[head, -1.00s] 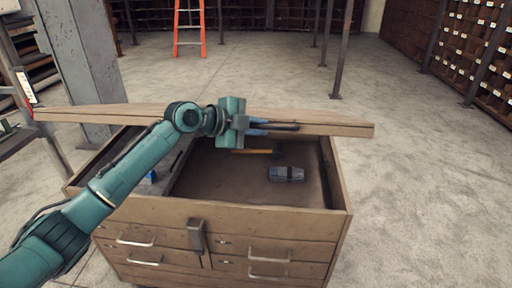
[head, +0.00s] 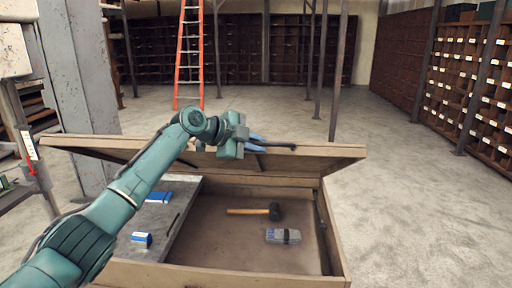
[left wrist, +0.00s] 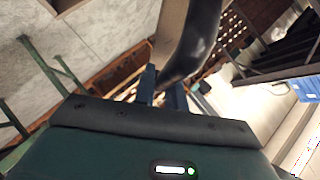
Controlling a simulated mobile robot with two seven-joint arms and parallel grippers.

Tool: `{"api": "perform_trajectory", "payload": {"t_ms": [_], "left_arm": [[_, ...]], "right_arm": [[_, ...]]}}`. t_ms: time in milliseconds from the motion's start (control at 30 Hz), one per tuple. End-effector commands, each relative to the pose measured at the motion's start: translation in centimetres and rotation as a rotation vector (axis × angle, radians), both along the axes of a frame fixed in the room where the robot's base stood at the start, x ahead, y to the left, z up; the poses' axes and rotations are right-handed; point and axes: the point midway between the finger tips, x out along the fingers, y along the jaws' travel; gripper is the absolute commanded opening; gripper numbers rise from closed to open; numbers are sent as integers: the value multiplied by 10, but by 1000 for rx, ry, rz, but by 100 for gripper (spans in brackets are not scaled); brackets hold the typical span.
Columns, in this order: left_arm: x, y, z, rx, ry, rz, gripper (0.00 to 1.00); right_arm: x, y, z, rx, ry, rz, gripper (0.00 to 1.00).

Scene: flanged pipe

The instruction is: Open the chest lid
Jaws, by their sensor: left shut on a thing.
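The wooden chest (head: 215,280) stands in front of me. Its lid (head: 325,160) is raised and tilted, with its underside facing me and the inside of the chest in plain view. My left gripper (head: 258,143) is at the lid's front edge, near its middle, shut on the dark lid handle (head: 278,146). In the left wrist view the handle (left wrist: 192,45) appears as a curved dark bar at the blue fingers (left wrist: 162,92). The exact contact is partly hidden. My right gripper is not in view.
Inside the chest lie a hammer (head: 256,211), a grey strapped box (head: 283,236) and a grey tray (head: 172,230) with small blue-and-white boxes (head: 141,239). A grey metal column (head: 82,90) stands close on the left. The floor (head: 410,200) at right is clear.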

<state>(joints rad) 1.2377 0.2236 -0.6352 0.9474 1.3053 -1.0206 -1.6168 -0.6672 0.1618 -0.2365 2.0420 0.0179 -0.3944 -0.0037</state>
Motion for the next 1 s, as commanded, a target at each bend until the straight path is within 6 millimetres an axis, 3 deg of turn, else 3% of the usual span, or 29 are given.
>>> {"api": "perform_trajectory", "payload": {"t_ms": [200,233,500,800,1000], "left_arm": [[0,0,1,0,-3,2,0],[0,0,1,0,-3,2,14],[0,0,0,0,-2,1,34],[-2,3,2,0,-4,1,34],[-16,23,12,3,-6,3,34]], "right_arm": [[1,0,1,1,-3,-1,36],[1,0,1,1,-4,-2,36],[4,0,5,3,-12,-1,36],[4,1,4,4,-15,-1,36],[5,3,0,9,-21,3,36]]}}
